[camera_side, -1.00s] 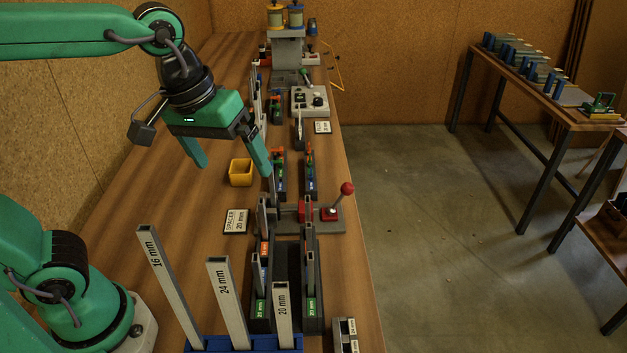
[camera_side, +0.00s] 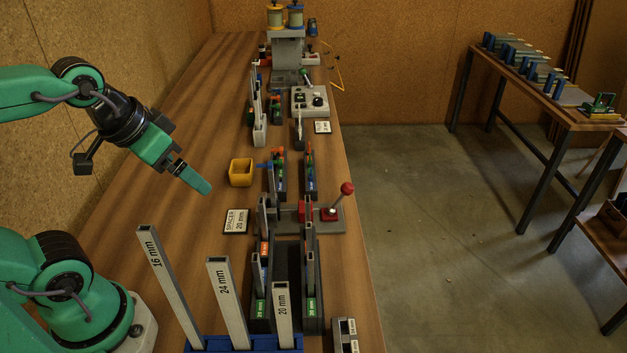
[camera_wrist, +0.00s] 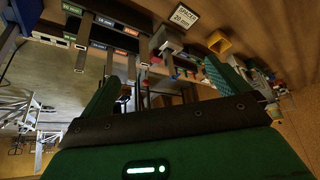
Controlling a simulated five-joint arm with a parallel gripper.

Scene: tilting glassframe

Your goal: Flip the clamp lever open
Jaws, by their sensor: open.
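The clamp lever (camera_side: 338,198) has a red ball knob and a thin rod. It leans up to the right from a grey base plate (camera_side: 325,222) at the bench's right edge, beside a red block (camera_side: 305,211). My gripper (camera_side: 198,182) is well to the left of the lever, above the bench and empty. Its fingers overlap in the side view. In the wrist view my gripper (camera_wrist: 160,85) shows two green fingers spread apart with nothing held between them.
A yellow bin (camera_side: 241,173) and a "SPACER 20 mm" card (camera_side: 236,221) lie between my gripper and the lever. Upright grey bars stand in a blue holder (camera_side: 245,344) at the front. Upright racks (camera_side: 283,290) line the bench's right. Bare wood (camera_side: 190,235) is free on the left.

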